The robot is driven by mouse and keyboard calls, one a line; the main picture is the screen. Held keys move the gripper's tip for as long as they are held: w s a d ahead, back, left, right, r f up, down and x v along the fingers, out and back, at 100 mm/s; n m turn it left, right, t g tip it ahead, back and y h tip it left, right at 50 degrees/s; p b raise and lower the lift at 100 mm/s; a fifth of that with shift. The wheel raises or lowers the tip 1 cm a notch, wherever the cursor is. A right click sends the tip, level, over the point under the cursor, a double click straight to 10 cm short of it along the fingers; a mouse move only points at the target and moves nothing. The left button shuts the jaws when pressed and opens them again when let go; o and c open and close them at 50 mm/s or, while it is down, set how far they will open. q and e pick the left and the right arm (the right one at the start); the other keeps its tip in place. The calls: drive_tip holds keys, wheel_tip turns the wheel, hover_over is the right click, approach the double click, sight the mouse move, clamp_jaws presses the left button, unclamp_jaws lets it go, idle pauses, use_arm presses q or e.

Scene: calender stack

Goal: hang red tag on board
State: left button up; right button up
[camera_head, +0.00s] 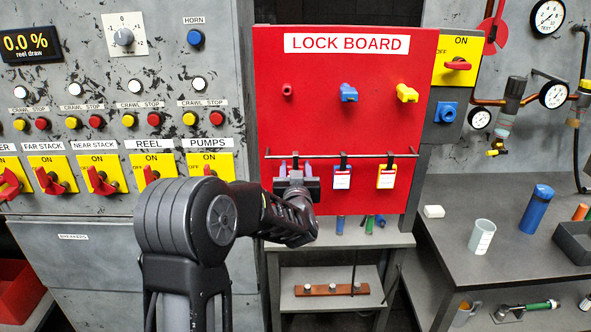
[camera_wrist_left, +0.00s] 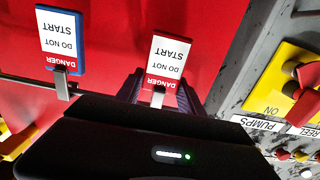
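The red tag (camera_wrist_left: 168,60), with a white DANGER DO NOT START label, shows upside down in the left wrist view, its metal clip at the rail line. My left gripper (camera_wrist_left: 158,92) has its fingers spread on either side of the tag's clip end, with gaps visible. In the head view the left gripper (camera_head: 296,170) is at the left end of the rail (camera_head: 364,155) on the red lock board (camera_head: 330,115) and hides the red tag there. Whether the clip rests on the rail is hidden. My right gripper is not in view.
A blue tag (camera_head: 342,177) and a yellow tag (camera_head: 386,176) hang on the rail just right of the gripper.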

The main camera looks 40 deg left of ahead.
use_arm(q)
drive_tip(key=o, duration=0.4)
drive_tip(key=shift+o, duration=0.2)
drive_tip(key=shift+s, duration=0.1)
drive_tip(key=b+v, duration=0.1)
drive_tip(key=v, duration=0.6)
drive_tip(key=shift+s+d+b, duration=0.2)
drive_tip(key=shift+d+b, duration=0.05)
drive_tip(key=shift+b, duration=0.05)
